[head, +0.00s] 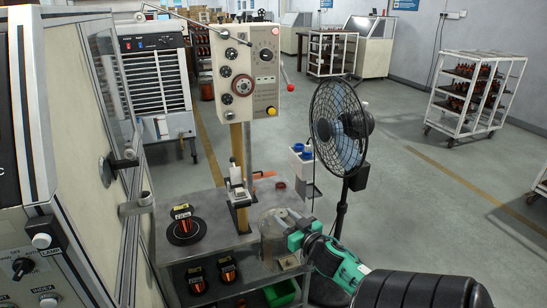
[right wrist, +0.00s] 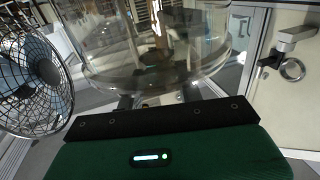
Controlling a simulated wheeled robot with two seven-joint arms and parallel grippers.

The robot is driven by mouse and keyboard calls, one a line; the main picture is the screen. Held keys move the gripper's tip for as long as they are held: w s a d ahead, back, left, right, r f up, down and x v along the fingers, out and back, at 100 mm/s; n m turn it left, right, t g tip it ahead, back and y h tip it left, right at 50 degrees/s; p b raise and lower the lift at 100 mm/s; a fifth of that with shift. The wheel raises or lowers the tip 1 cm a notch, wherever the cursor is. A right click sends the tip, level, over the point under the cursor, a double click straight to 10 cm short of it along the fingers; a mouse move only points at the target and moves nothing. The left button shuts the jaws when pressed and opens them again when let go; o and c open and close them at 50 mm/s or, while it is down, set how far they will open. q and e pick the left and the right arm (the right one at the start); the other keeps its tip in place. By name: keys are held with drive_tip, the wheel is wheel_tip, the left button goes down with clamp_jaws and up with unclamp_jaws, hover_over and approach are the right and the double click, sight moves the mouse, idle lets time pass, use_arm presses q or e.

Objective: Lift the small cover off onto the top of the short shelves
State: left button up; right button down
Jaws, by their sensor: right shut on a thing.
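The small cover (head: 273,231) is a clear round cylinder in the head view, at the right front of the metal bench. My right gripper (head: 297,238) is shut on its right side. The clear wall of the cover also fills the top middle of the right wrist view (right wrist: 160,72), and it looks upright. I cannot tell whether its lower rim touches the surface below. The grey shelves (head: 215,243) have a flat top and lower levels. My left gripper is not in view.
A copper-wound armature (head: 182,218) stands on a black disc on the bench top. Several more armatures (head: 227,268) sit on the lower level, near a green bin (head: 281,292). A black fan (head: 339,128) stands close behind my right arm. A control box (head: 247,72) rises on a post.

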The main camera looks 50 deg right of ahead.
drive_tip(key=s+d+f+p, duration=0.1)
drive_tip(key=s+d, duration=0.3)
drive_tip(key=d, duration=0.2)
drive_tip(key=s+d+f, duration=0.1)
drive_tip(key=s+d, duration=0.2)
drive_tip(key=d, duration=0.3)
use_arm(q)
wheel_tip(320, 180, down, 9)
drive_tip(key=b, duration=1.1)
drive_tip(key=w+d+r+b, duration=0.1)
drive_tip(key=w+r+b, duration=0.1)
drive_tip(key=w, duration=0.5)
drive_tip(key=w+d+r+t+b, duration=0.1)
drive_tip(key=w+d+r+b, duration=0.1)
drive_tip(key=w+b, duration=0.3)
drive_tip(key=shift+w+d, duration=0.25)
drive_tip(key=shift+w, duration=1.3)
use_arm(e)
drive_tip(key=w+d+f, duration=0.2)
drive_tip(key=w+d, duration=0.6)
drive_tip(key=w, duration=0.5)
drive_tip(key=w+d+f, duration=0.1)
drive_tip(key=w+d, duration=0.7)
drive_tip(key=w, duration=0.5)
drive_tip(key=shift+d+f, duration=0.35)
drive_tip(key=shift+d, duration=0.05)
use_arm(q)
drive_tip(key=shift+b, duration=0.3)
use_arm(e)
drive_tip(key=shift+f, duration=0.2)
